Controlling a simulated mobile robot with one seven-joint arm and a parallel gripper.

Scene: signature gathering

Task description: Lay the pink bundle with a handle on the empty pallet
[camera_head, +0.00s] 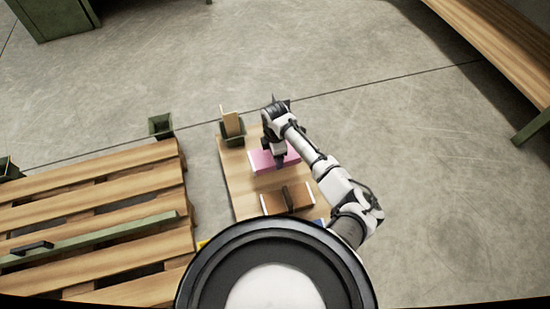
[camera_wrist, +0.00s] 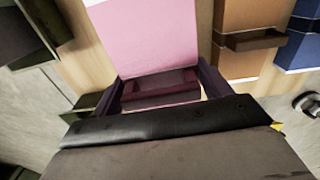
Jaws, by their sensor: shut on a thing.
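The pink bundle (camera_head: 263,162) is on the far part of a light wooden board in the head view, partly hidden by my arm. In the wrist view its pink top (camera_wrist: 150,38) fills the upper middle, and its dark pink handle (camera_wrist: 158,88) lies between my fingers. My gripper (camera_head: 280,161) is shut on this handle from above; its fingers (camera_wrist: 162,88) also show in the wrist view. I cannot tell whether the bundle still touches the board. The slatted wooden pallet (camera_head: 100,199) is on the floor at the left.
A brown bundle with a dark handle (camera_head: 273,204) and a blue bundle (camera_wrist: 302,42) sit beside the pink one. A green holder with an upright wooden piece (camera_head: 231,122) stands behind. A green bar with a black handle (camera_head: 95,236) crosses the pallet. A bench (camera_head: 495,45) is far right.

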